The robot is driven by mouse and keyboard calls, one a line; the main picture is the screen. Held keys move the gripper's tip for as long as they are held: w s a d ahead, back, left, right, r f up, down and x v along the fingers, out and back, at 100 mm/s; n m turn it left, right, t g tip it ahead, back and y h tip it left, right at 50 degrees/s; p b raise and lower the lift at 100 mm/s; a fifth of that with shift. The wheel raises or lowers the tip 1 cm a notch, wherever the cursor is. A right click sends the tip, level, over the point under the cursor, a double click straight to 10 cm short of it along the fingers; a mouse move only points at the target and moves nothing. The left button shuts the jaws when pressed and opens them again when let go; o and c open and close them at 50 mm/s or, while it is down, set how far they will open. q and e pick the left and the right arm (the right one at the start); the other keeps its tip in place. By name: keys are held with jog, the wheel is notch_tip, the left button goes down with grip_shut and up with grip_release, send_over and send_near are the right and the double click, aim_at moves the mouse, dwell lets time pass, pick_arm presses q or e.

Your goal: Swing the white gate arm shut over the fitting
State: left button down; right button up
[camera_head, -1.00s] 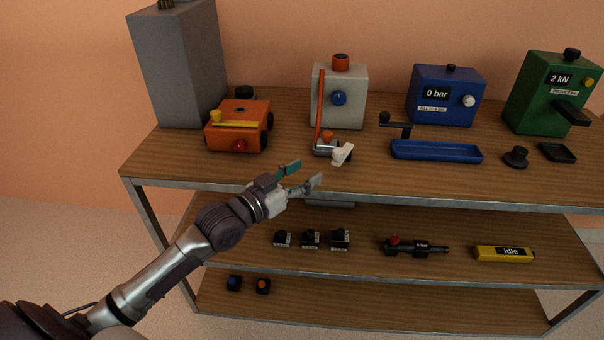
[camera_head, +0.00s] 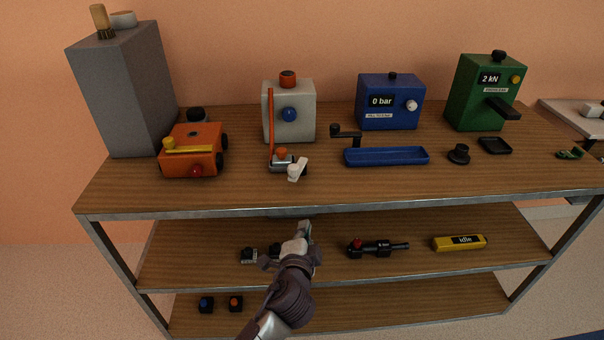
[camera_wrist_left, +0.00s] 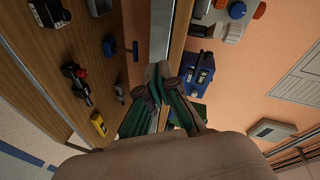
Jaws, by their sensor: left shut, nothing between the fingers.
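The white gate arm (camera_head: 297,170) sits near the front edge of the top shelf. It sticks out toward the front right of a small grey metal fitting with an orange cap (camera_head: 282,156), beside it rather than over it. An orange hose runs from the fitting up to a pale grey box (camera_head: 290,112) behind. My left gripper (camera_head: 304,228) is below and in front of the top shelf edge, apart from the gate arm. Its green fingers (camera_wrist_left: 158,88) are shut and empty in the left wrist view. My right gripper is not in view.
The top shelf also holds an orange machine (camera_head: 190,150) at left, a blue tray (camera_head: 386,157) and a green gauge box (camera_head: 486,92) at right. The shelf's metal front edge (camera_head: 330,209) lies between my gripper and the fitting. Bare wood surrounds the gate arm in front.

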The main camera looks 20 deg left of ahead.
pick_arm(q)
jog(key=s+d+r+m+t+y+p, duration=0.1)
jog(key=s+d+r+m+y, duration=0.1)
jog(key=d+r+y, duration=0.45)
jog(key=shift+h, duration=0.75)
jog(key=w+a+p, duration=0.1)
jog(key=w+a, duration=0.2)
jog(key=w+a+r+p, duration=0.1)
jog(key=w+a, duration=0.2)
jog(key=w+a+p, duration=0.1)
jog(key=w+a, duration=0.2)
jog(key=w, duration=0.1)
jog(key=shift+r, duration=0.35)
jog(key=shift+a, duration=0.15)
jog(key=shift+s+a+t+h+p, duration=0.1)
jog(key=shift+a+t+h+p, duration=0.2)
jog(key=shift+h+p, duration=0.15)
